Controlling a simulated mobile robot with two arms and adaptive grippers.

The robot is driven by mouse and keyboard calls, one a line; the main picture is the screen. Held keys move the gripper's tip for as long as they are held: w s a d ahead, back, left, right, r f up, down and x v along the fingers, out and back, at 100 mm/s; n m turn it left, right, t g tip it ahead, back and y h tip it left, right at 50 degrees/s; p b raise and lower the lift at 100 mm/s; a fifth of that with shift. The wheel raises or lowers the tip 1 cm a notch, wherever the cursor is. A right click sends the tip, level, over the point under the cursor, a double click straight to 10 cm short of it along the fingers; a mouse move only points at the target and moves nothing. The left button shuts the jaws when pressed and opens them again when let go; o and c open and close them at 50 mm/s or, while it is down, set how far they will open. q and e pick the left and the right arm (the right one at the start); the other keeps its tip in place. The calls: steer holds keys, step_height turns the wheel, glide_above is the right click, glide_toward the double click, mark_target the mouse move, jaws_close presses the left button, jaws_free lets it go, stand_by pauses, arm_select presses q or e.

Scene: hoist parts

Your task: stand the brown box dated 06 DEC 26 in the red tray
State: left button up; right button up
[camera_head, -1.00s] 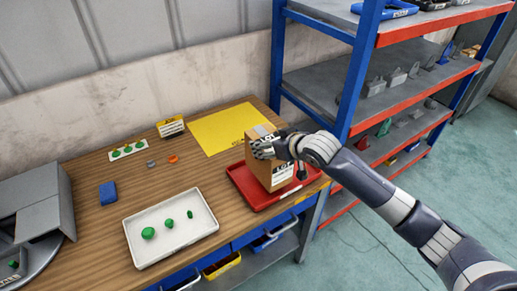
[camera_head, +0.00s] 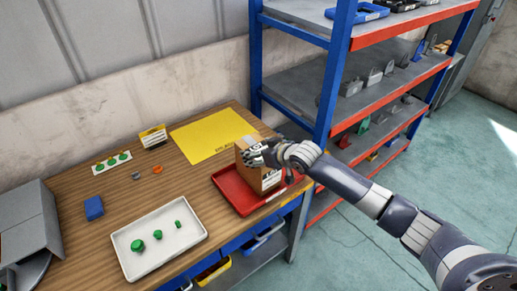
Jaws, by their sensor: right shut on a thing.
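The brown box (camera_head: 266,179) stands upright at the right part of the red tray (camera_head: 233,192), near the front right of the wooden table. Its date cannot be read at this size. I cannot tell whether its base touches the tray floor. My right gripper (camera_head: 257,154) comes in from the right and is shut on the upper part of the brown box, hiding some of it. My left gripper is not in view.
A white tray (camera_head: 190,239) with green pieces lies left of the red tray. A yellow sheet (camera_head: 212,136) lies behind it. A blue block (camera_head: 94,208) and a grey machine (camera_head: 30,225) are at left. A blue and red shelf rack (camera_head: 325,105) stands close at right.

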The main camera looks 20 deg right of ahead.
steer(key=shift+w+r, duration=0.1)
steer(key=shift+r, duration=0.15)
steer(key=o, duration=2.1)
steer(key=shift+s+f, duration=0.2)
steer(key=shift+f, duration=0.05)
steer(key=shift+r, duration=0.15)
steer(key=shift+b+v, duration=1.1)
steer(key=shift+v, duration=4.9)
